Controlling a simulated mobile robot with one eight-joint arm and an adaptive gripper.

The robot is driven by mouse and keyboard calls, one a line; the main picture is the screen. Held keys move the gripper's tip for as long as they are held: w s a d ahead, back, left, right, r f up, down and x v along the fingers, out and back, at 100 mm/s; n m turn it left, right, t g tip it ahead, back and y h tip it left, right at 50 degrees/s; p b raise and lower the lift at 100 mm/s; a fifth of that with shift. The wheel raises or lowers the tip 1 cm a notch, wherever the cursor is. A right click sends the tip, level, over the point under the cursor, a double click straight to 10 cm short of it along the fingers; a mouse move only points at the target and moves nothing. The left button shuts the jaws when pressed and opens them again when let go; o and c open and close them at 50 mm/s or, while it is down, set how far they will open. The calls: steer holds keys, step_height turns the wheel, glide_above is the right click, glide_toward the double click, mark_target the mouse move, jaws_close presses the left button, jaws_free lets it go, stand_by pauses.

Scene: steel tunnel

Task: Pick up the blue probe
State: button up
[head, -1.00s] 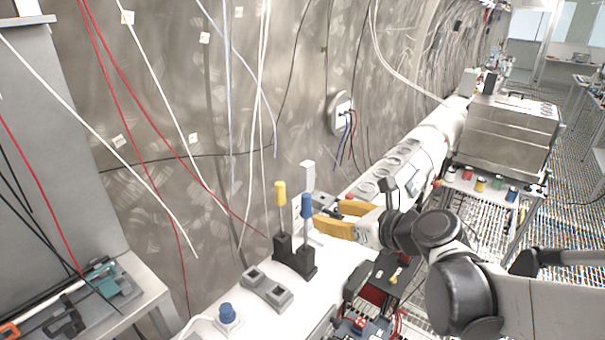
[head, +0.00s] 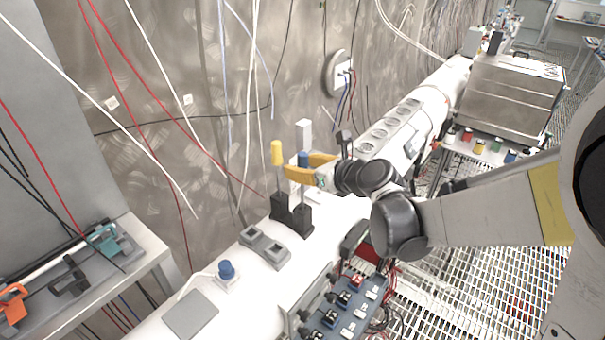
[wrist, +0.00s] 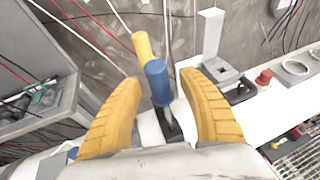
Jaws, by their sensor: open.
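The blue probe (head: 303,160) stands upright in a black holder (head: 292,214) on the white bench. In the head view its handle is partly hidden behind my gripper. My gripper (head: 306,170) has yellow fingers, open around the blue probe's handle. In the wrist view the blue probe (wrist: 158,82) lies between the spread fingers of my gripper (wrist: 165,92), with a gap on each side. The yellow probe (wrist: 142,46) is just behind it, close to the left finger.
A grey two-part block (head: 265,247) and a blue knob (head: 227,270) sit on the bench to the left. A white post (head: 304,137) stands behind the probes. Red and white cables hang along the steel wall at the left.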

steer(key=shift+c, duration=0.4)
jaws_close()
steer(key=shift+r, duration=0.1)
